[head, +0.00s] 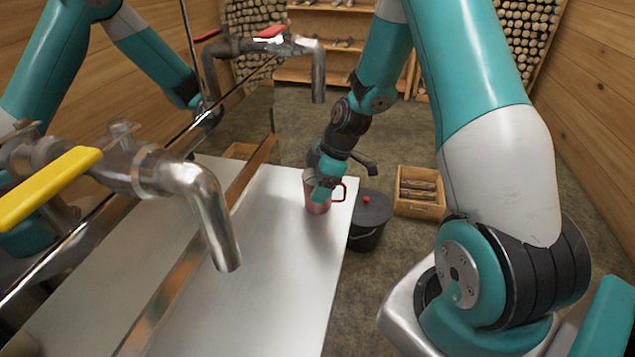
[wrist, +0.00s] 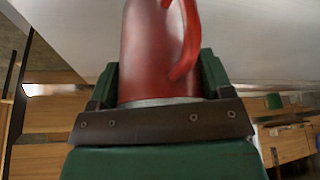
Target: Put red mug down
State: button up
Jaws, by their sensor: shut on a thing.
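The red mug (head: 316,203) is at the far end of a pale metal shelf (head: 270,270) in the head view, its handle to the right. My gripper (head: 322,185) reaches down to it from above and is shut on it. In the wrist view the red mug (wrist: 155,55) stands between the green jaws of my gripper (wrist: 158,85), with its handle on the right. I cannot tell whether the mug's base touches the shelf.
A dark lidded pot (head: 369,220) stands on the floor just right of the shelf, with a wooden crate (head: 420,206) beyond it. Taps with a yellow lever (head: 45,188) and a red lever (head: 272,32) jut out on the left. The near shelf surface is clear.

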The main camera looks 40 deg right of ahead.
jog(key=o, duration=1)
jog(key=shift+r, duration=0.2)
jog(key=v, duration=1.1)
jog(key=shift+d+r, duration=0.2)
jog(key=shift+r, duration=0.15)
